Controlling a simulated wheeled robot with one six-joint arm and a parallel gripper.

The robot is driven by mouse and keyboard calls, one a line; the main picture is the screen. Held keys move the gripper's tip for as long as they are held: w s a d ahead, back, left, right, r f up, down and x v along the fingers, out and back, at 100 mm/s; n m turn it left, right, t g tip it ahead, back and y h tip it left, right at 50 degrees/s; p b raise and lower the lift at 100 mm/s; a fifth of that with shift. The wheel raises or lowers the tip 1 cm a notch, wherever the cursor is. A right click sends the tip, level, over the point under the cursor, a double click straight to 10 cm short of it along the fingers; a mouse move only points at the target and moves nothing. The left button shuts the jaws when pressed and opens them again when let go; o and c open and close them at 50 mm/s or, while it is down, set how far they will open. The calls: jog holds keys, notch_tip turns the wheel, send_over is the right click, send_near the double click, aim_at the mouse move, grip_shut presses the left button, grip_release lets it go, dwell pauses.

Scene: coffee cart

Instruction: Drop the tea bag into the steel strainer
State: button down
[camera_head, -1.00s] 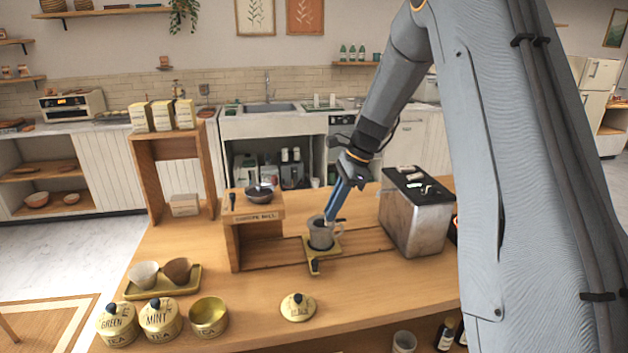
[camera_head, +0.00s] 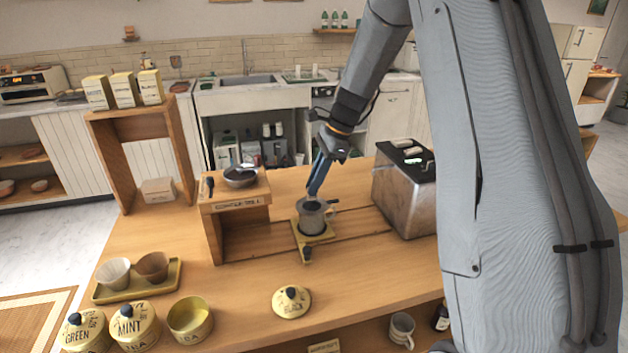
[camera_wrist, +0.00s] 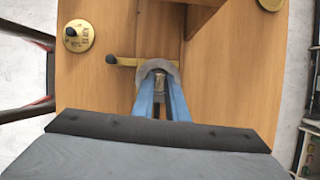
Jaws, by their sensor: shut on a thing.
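The grey mug (camera_head: 312,222) stands upright on a small yellow stand (camera_head: 298,241) on the counter. The steel strainer (camera_head: 309,206) appears to sit in its mouth, with a dark handle to the right. My gripper (camera_head: 311,194) points down at the strainer's mouth, its blue fingertips close above or just inside the rim. In the wrist view the fingers reach to the round grey rim (camera_wrist: 158,67). A small brownish piece, apparently the tea bag (camera_wrist: 160,82), shows between them. The fingers hide most of the bag and the strainer's inside.
A wooden stand (camera_head: 238,205) with a dark bowl is left of the mug. A steel box-shaped machine (camera_head: 405,195) is close on the right. Tea canisters (camera_head: 135,325) and a loose lid (camera_head: 291,301) are at the front. Bare counter lies between lid and mug.

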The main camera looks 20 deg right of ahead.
jog(key=shift+f+b, duration=0.35)
jog(key=shift+f, duration=0.3)
jog(key=c, duration=1.7)
grip_release()
jog(key=shift+d, duration=0.1)
jog(key=shift+o, duration=0.2)
jog(key=shift+r, duration=0.1)
jog(key=b+v, duration=0.2)
jog(key=v, duration=0.5)
jog(key=s+a+f+n+h, duration=0.1)
jog(key=s+f+n, duration=0.2)
jog(key=s+n, duration=0.3)
jog(key=s+a+f+n+h+b, duration=0.1)
jog(key=s+f+n, duration=0.3)
jog(key=s, duration=0.6)
jog(key=s+a+f+n+t+h, duration=0.1)
jog(key=s+f+n, duration=0.3)
jog(key=s+n, duration=0.4)
jog(key=shift+s+a+f+n+h+b, duration=0.15)
jog(key=shift+s+a+n+h+b, duration=0.25)
jog(key=shift+h, duration=0.4)
